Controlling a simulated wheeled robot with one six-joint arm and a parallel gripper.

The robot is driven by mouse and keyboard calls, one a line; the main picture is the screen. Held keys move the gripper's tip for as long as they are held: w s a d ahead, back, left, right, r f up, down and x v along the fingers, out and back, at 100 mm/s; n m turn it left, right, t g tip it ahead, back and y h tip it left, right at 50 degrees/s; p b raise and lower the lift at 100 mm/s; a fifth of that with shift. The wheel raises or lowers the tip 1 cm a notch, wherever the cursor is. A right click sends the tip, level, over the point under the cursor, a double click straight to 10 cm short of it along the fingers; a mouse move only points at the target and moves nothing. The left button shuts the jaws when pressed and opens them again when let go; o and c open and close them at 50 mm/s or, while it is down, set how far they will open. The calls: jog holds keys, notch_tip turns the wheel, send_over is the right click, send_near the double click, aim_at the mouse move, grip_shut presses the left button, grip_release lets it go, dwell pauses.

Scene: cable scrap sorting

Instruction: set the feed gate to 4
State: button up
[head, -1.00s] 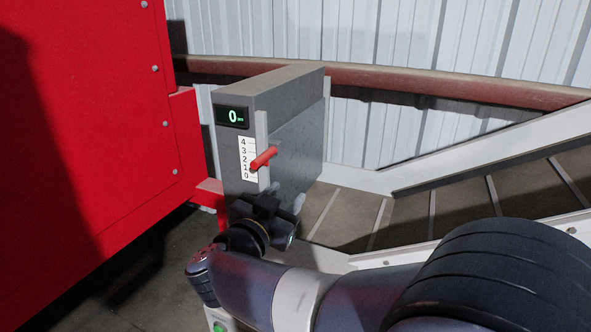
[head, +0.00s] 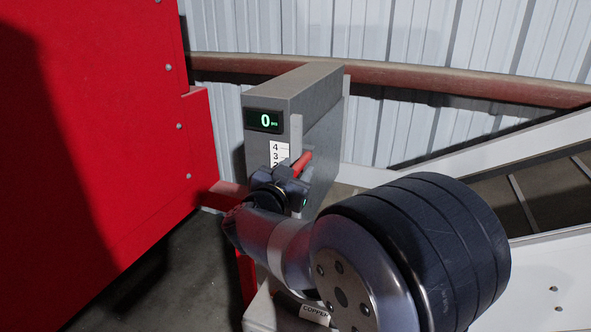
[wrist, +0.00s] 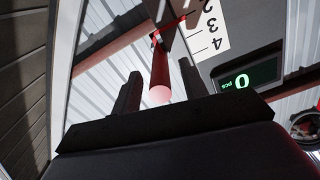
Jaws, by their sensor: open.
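The feed gate (head: 300,97) is a grey box with a red handle (head: 302,163) on its side. A white number scale (head: 279,150) shows 4 and 3, with the lower marks hidden behind my gripper. The green display (head: 264,121) reads 0, and it also shows in the wrist view (wrist: 246,82). My gripper (head: 297,168) is at the handle. In the wrist view my open fingers (wrist: 159,72) stand on either side of the red handle (wrist: 160,75), with gaps beside it. I cannot tell how deep the handle sits between them.
A large red machine panel (head: 90,150) stands close on the left. A cleated conveyor (head: 545,195) with white side rails is at the right. A rusty red pipe (head: 430,84) crosses behind the gate. A bin labelled COPPER (head: 315,313) is below my arm.

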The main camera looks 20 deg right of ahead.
jog(key=shift+c, duration=0.4)
grip_shut()
